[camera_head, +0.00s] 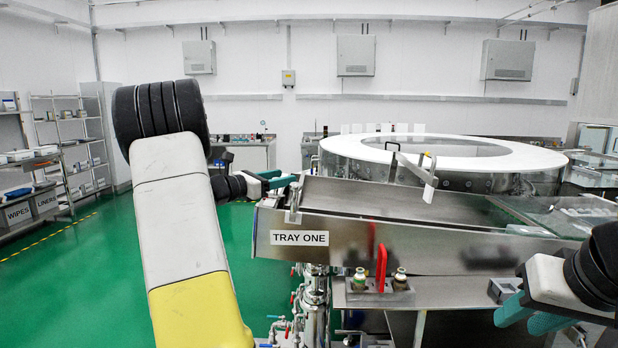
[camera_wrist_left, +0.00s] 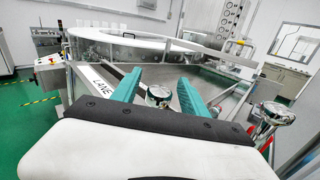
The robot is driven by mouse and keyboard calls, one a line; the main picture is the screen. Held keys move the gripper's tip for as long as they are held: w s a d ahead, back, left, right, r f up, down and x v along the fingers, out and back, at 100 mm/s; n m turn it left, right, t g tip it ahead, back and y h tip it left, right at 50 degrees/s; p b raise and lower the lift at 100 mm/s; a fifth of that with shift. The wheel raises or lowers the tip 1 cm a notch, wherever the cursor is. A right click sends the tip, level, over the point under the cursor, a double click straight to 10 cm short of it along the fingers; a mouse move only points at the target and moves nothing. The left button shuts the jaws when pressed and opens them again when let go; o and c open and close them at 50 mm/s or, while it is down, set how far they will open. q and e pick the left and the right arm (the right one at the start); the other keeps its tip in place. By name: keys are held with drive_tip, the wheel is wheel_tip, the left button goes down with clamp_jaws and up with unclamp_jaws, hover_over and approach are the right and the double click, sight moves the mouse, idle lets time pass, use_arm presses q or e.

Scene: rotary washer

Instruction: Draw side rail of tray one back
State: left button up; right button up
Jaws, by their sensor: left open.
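Tray one is a sloping steel tray (camera_head: 420,247) with a "TRAY ONE" label (camera_head: 300,238) on its near side. A raised metal bar (camera_head: 413,168) stands over its far side; I cannot tell for sure which bar is the side rail. My left gripper (camera_head: 283,182) is open at the tray's upper left end, next to a small upright bracket (camera_head: 293,205). My right gripper (camera_head: 531,318) is open and empty at the lower right, below the tray.
A large drum with a white ring top (camera_head: 445,152) stands behind the tray. Shelves (camera_head: 75,140) stand at the left. The green floor (camera_head: 80,275) there is clear.

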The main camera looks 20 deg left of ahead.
use_arm(q)
drive_tip(key=shift+x, duration=1)
clamp_jaws()
idle(0.7)
